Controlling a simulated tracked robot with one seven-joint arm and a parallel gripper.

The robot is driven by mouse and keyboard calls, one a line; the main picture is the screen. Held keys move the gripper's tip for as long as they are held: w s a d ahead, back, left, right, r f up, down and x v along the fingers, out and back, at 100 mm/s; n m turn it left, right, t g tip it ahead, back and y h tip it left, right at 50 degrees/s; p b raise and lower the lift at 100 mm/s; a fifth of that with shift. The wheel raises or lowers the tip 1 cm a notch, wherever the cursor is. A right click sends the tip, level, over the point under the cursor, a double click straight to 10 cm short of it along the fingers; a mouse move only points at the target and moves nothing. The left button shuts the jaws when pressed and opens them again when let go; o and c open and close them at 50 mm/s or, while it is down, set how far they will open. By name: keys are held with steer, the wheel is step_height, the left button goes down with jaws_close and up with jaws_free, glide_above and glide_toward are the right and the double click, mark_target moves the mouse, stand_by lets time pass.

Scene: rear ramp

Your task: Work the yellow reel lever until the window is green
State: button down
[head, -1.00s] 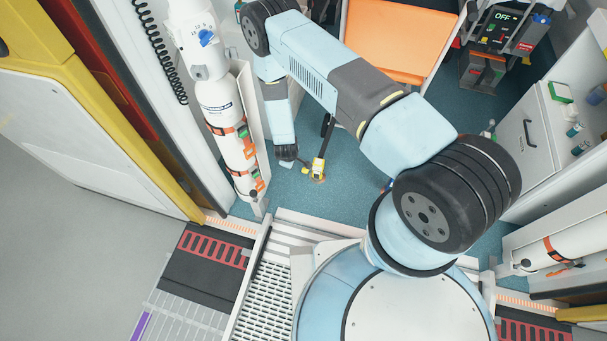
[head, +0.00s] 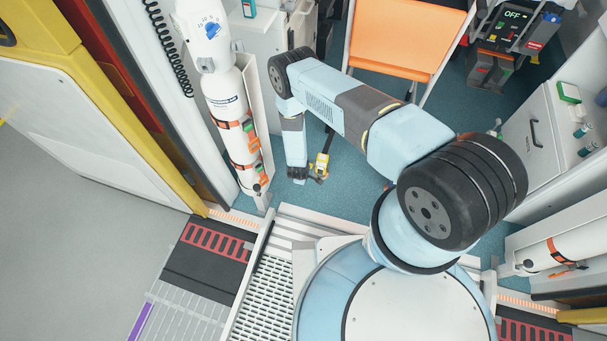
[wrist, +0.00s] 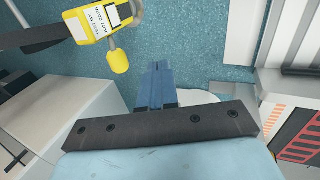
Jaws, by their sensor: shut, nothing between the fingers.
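The yellow reel (wrist: 95,20) is at the top left of the wrist view, with a white printed label on its face. A yellow rounded lever end (wrist: 118,60) sticks out from it toward my fingers. In the head view the reel (head: 322,162) is small, on a dark strap above the blue floor. My gripper (wrist: 157,70) is shut and empty, with its fingertips to the right of the lever end and apart from it in the picture. In the head view my gripper (head: 297,176) is just left of and below the reel. I cannot make out the window or its colour.
A white cylinder (head: 228,105) with orange straps stands left of my arm. An orange seat (head: 405,40) is behind the reel. A white cabinet (head: 525,130) is at the right. Blue floor (head: 330,205) lies open below the reel.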

steer(key=shift+w+d+f, duration=0.25)
steer(key=shift+w, duration=0.45)
steer(key=shift+w+d+f, duration=0.3)
steer(key=shift+w, duration=0.45)
steer(key=shift+w+d+f, duration=0.25)
steer(key=shift+w, duration=0.45)
